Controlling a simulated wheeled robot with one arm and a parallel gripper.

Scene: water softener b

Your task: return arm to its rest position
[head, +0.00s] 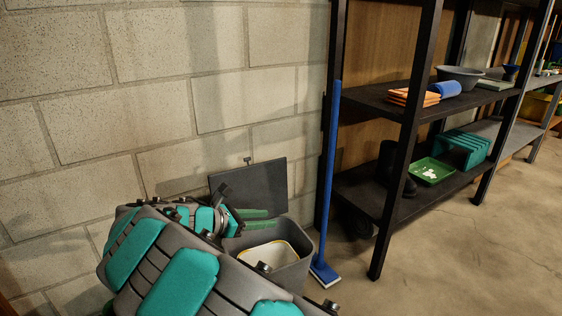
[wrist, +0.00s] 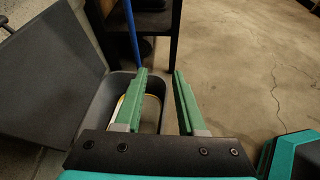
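My gripper (head: 268,218) has two green fingers and is just above a grey open bin (head: 299,272). In the wrist view my gripper (wrist: 160,75) is open, with a clear gap and nothing between the fingers. My teal and grey arm is folded across the lower left of the head view and hides part of the bin. The bin's dark lid (head: 250,186) stands raised at the back, against the block wall. Inside the bin is a white area with a yellow edge (head: 268,257); its contents are partly hidden.
A blue-handled brush (head: 331,180) stands upright beside the bin. A dark shelf unit (head: 408,130) with orange cloths (head: 413,97), a grey basin (head: 459,77) and a green tray (head: 431,170) is to the right. The block wall (head: 150,100) is close behind. Concrete floor (head: 470,260) is clear at right.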

